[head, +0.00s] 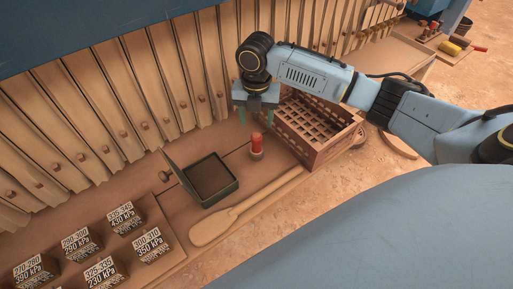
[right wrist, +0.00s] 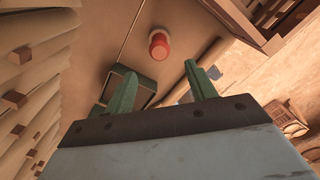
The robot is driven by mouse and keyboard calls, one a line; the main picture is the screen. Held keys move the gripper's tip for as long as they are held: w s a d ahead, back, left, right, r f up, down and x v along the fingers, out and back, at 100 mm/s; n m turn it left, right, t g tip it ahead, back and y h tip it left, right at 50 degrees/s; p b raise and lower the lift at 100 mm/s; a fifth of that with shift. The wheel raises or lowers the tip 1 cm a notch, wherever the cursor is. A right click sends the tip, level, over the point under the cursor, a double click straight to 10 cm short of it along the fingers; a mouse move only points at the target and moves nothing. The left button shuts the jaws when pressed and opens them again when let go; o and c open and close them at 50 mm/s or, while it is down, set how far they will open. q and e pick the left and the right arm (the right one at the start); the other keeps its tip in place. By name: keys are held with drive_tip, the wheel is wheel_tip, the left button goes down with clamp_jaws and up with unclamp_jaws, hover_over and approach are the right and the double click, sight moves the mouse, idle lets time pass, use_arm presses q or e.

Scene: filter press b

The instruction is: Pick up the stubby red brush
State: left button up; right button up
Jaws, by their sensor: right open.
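The stubby red brush (head: 257,142) stands upright on the wooden shelf, between the open dark box and the slatted crate. It has a red top and a paler base. In the right wrist view the brush (right wrist: 159,44) is beyond the fingertips, near the top middle. My right gripper (head: 257,116) is open and empty, pointing down, above and behind the brush in the head view. Its two green fingers (right wrist: 161,82) show apart in the right wrist view, with nothing between them. They do not appear to touch the brush. My left gripper is out of view.
An open dark green box (head: 212,196) lies left of the brush. A slatted wooden crate (head: 318,155) stands close on its right. A wooden paddle (head: 238,214) lies in front. Several labelled blocks (head: 124,218) stand at lower left. Upright ribbed plates (head: 140,95) line the back.

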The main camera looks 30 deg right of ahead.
sight(257, 135)
wheel_tip(257, 135, down, 9)
drive_tip(key=shift+w+d+f+b, duration=0.1)
drive_tip(key=shift+w+d+b, duration=0.05)
drive_tip(key=shift+b, duration=0.4)
drive_tip(key=shift+c, duration=0.4)
drive_tip(key=c, duration=1)
